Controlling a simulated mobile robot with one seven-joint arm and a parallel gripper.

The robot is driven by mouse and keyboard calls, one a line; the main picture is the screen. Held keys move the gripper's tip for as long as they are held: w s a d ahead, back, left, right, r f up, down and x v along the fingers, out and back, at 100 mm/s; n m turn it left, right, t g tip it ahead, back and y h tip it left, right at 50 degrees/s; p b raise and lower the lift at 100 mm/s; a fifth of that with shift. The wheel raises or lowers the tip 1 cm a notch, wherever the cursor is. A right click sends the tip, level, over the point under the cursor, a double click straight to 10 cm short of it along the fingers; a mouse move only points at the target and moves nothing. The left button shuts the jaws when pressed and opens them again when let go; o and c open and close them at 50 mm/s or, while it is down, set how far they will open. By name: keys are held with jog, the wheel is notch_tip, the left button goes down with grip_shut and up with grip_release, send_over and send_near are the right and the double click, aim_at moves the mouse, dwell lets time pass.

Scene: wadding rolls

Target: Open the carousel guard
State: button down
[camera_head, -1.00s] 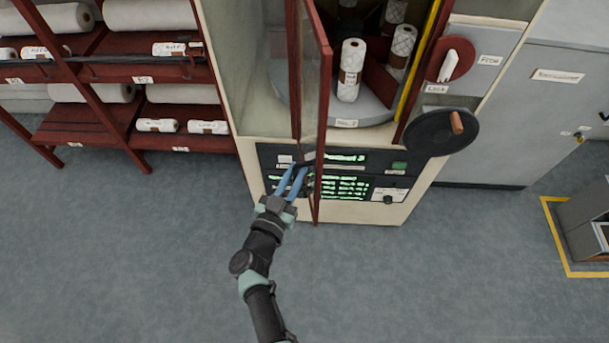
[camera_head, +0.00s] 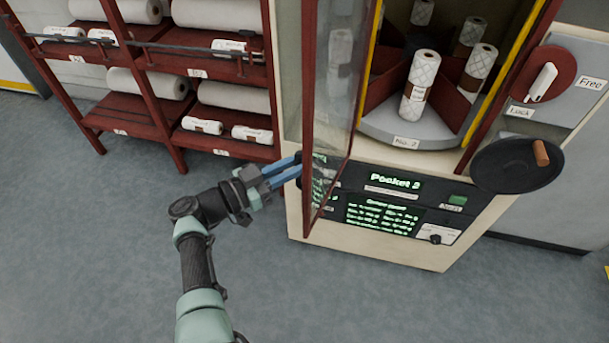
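The carousel guard (camera_head: 333,110) is a tall clear door in a dark red frame. It stands swung out at the left of the cabinet front, and the carousel (camera_head: 405,129) with white wadding rolls shows open to its right. My gripper (camera_head: 297,168) has blue fingers, spaced apart, reaching from the left to the guard's lower outer edge. A small dark part, perhaps a handle, shows by the fingertips. The contact is too small to tell whether the fingers are shut on it.
The cabinet's panel (camera_head: 390,205) reads "Pocket 2". A red disc with a white lever (camera_head: 541,82) between "Free" and "Lock" and a black handwheel (camera_head: 515,166) are at the right. A red rack (camera_head: 150,115) with rolls stands at the left. The floor in front is clear.

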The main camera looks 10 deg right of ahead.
jog(key=shift+w+r, duration=0.3)
jog(key=c, duration=0.8)
grip_release()
jog(key=shift+f, duration=0.15)
jog(key=shift+c, duration=0.2)
jog(key=shift+a, duration=0.1)
jog(key=b+v, duration=0.1)
jog(key=v, duration=1.2)
jog(key=shift+b, duration=0.3)
jog(key=shift+w, duration=0.15)
